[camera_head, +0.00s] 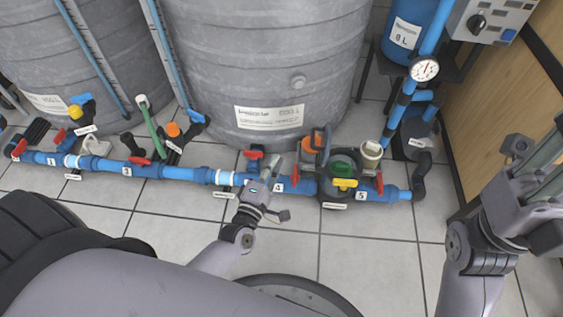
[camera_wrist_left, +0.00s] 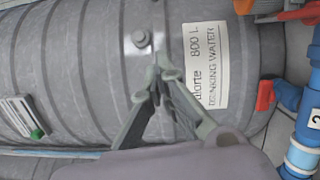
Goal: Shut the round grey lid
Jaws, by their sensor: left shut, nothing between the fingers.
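No round grey lid can be made out in either view; the tops of the grey tanks are outside the frames. My left gripper (camera_head: 272,165) is in front of the middle grey tank (camera_head: 260,55), above the blue pipe. In the left wrist view its fingers (camera_wrist_left: 158,68) are closed together and empty, with the tank's ribbed wall, a small round knob (camera_wrist_left: 141,38) and a white label (camera_wrist_left: 206,65) behind them. I cannot tell whether the fingertips touch the wall. My right gripper (camera_head: 545,160) is at the right edge, partly cut off; its fingers do not show clearly.
A blue pipe (camera_head: 182,173) with several coloured valve handles runs along the floor before the tanks. A second grey tank (camera_head: 75,60) stands at left. A blue vessel (camera_head: 408,32), gauge (camera_head: 425,69) and control box (camera_head: 492,20) are at right. The tiled floor (camera_head: 375,240) is partly clear.

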